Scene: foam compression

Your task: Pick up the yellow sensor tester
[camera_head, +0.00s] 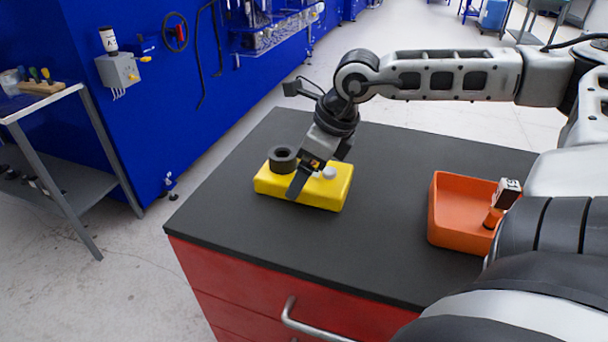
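The yellow sensor tester (331,195) is a yellow block lying on the dark tabletop. A dark ring-shaped part (283,157) sits at its left end and a white round knob (329,172) is on its top. My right gripper (319,168), on the arm from the right, is tilted down over the middle of the block. Its dark fingers look spread apart, one in front of the block's near side and one toward the back. Whether they touch the block cannot be told. My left gripper is not in view.
An orange tray (448,236) on the right of the dark tabletop (250,232) holds a small black-and-white item (507,192) and an orange part. The front left of the tabletop is clear. A metal side table (42,100) stands at far left by a blue wall.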

